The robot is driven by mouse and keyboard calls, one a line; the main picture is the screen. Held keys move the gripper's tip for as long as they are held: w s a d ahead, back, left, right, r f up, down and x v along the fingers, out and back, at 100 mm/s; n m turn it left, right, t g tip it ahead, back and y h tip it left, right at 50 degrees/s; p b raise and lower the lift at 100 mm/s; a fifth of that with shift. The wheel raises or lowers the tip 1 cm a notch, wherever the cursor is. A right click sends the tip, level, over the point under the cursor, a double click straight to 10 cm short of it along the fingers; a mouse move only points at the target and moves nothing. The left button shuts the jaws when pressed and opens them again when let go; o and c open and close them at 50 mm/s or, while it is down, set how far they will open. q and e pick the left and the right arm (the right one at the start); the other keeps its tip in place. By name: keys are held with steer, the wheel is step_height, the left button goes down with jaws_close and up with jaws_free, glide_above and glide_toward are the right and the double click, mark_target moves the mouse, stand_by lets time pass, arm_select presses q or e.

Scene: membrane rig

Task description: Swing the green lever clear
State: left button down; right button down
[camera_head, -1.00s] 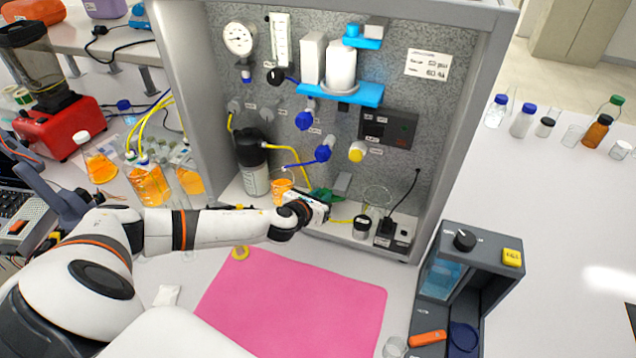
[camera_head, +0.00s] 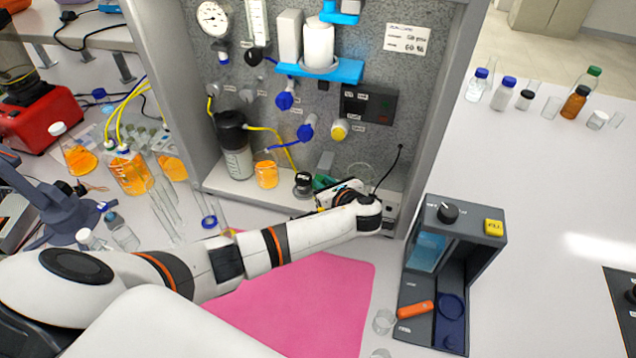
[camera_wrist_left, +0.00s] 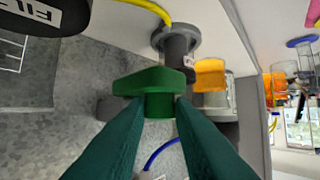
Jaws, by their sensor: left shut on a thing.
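The green lever (camera_wrist_left: 150,82) is in the left wrist view, with a wide flat handle and a narrower stem between my fingertips. My left gripper (camera_wrist_left: 160,108) is shut on it with its dark green fingers. In the head view the lever (camera_head: 321,182) is a small green patch low in the rig, partly hidden. My left gripper (camera_head: 342,190) reaches it from the right there, and its fingertips are hard to make out. My right gripper is in neither view.
A grey flanged fitting (camera_wrist_left: 178,40) with a yellow tube stands close to the lever. A beaker of orange liquid (camera_head: 266,175) and a black-topped bottle (camera_head: 236,150) stand left on the rig's shelf. A pink mat (camera_head: 290,310) lies in front, and a dark grey device (camera_head: 450,260) stands right.

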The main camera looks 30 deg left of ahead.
arm_select(q)
steer(key=shift+w+d+n+g+y+b, duration=0.35)
steer(key=shift+d+n+g+y+b, duration=0.1)
steer(key=shift+n+g, duration=0.45)
steer(key=shift+w+d+n+g+y+b, duration=0.3)
steer(key=shift+n+g+y+b, duration=0.1)
steer(key=shift+n+g, duration=0.5)
steer(key=c, duration=1.5)
jaws_free()
steer(key=shift+a+r, duration=0.1)
